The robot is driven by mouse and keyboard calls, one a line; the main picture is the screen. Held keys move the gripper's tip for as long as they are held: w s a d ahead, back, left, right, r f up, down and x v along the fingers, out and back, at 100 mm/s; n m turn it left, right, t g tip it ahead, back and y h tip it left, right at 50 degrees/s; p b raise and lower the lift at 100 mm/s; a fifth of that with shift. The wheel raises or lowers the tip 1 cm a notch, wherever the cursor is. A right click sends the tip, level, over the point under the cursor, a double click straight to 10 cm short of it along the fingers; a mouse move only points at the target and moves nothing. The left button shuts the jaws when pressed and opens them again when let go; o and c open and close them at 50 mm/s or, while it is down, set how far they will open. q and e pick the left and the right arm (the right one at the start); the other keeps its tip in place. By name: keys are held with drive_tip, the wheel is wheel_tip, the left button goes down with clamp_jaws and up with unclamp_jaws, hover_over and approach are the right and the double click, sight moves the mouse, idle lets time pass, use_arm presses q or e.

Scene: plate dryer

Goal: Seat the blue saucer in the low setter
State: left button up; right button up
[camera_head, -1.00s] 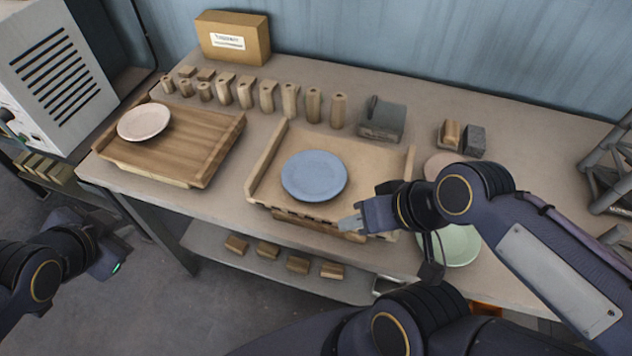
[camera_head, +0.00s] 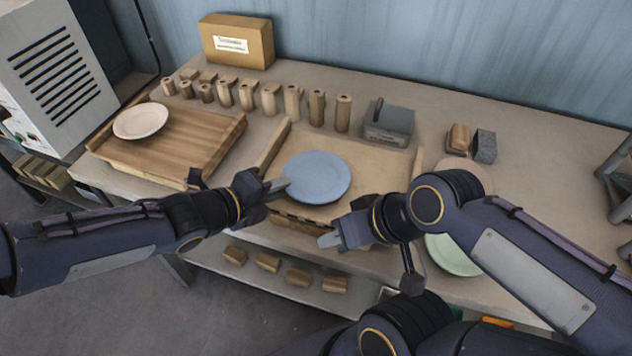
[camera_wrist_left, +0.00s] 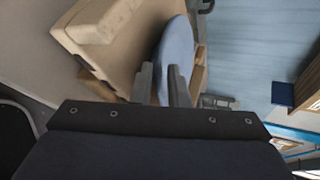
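The blue saucer (camera_head: 318,177) lies over the middle wooden board (camera_head: 372,160), which has raised side rails. My left gripper (camera_head: 280,187) is at the saucer's left edge. In the left wrist view the saucer (camera_wrist_left: 175,50) is seen nearly edge-on, and the left fingers (camera_wrist_left: 162,85) stand apart, with its rim in or near the gap; contact is not clear. My right gripper (camera_head: 330,240) is in front of the board, clear of the saucer; its finger gap cannot be made out. I cannot tell which piece is the low setter.
A pale saucer (camera_head: 140,121) sits on the left wooden board (camera_head: 205,145). Several wooden posts (camera_head: 292,103) line the back, with a grey block (camera_head: 389,124) to their right. A green saucer (camera_head: 452,256) is partly hidden behind my right arm.

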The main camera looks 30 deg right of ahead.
sight(316, 180)
use_arm(q)
drive_tip(key=x, duration=0.2)
drive_tip(key=shift+w+d+f, duration=0.1)
drive_tip(key=shift+d+f, duration=0.05)
drive_tip(key=shift+d, duration=0.15)
clamp_jaws()
